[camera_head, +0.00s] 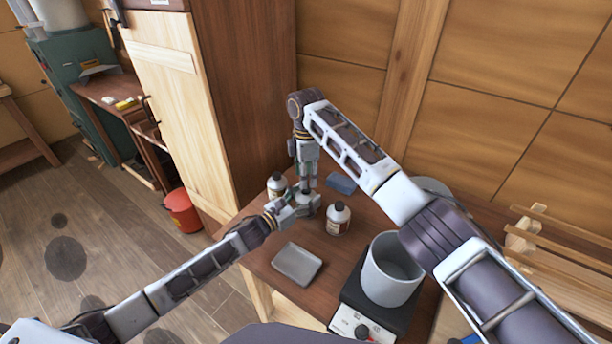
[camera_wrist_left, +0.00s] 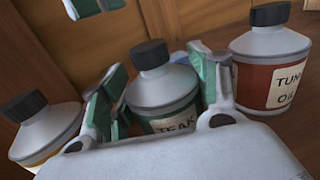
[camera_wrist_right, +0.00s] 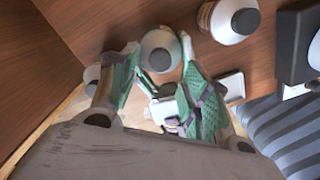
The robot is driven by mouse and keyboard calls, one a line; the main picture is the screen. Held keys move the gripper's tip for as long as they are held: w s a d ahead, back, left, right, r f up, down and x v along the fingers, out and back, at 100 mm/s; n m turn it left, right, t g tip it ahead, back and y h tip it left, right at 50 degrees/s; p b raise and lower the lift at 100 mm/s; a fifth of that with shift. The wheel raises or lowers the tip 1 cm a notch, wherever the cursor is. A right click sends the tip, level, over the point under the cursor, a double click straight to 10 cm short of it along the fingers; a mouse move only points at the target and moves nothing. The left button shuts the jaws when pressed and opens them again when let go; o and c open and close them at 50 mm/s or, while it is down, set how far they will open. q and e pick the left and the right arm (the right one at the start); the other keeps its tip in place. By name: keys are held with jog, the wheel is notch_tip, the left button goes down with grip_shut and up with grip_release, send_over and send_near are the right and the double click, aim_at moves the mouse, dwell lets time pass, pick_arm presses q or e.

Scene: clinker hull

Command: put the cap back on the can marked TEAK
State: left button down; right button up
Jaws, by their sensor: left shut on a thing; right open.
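The can marked TEAK (camera_wrist_left: 168,98) stands upright between the fingers of my left gripper (camera_wrist_left: 160,112), which is shut on its body. A black cap (camera_wrist_left: 150,54) sits upright on the can's neck; whether it is screwed tight cannot be told. In the head view the can (camera_head: 307,207) is largely hidden by the grippers. My right gripper (camera_wrist_right: 160,85) is open and points down from above, with the can's grey shoulder (camera_wrist_right: 157,40) beyond its fingers. Its fingertips (camera_wrist_left: 92,5) show above and apart from the cap in the left wrist view.
The tung oil can (camera_head: 338,219) stands right of the TEAK can, and another capped can (camera_head: 277,186) stands left. A grey tray (camera_head: 297,264), a blue block (camera_head: 341,183) and a hot plate (camera_head: 358,318) with a large pot (camera_head: 391,270) share the bench. A tall cabinet (camera_head: 245,90) rises behind.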

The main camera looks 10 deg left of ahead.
aim_at(306, 201)
jog(key=shift+r, duration=1.75)
jog(key=shift+f, duration=0.1)
jog(key=shift+f, duration=3.95)
grip_shut()
grip_release()
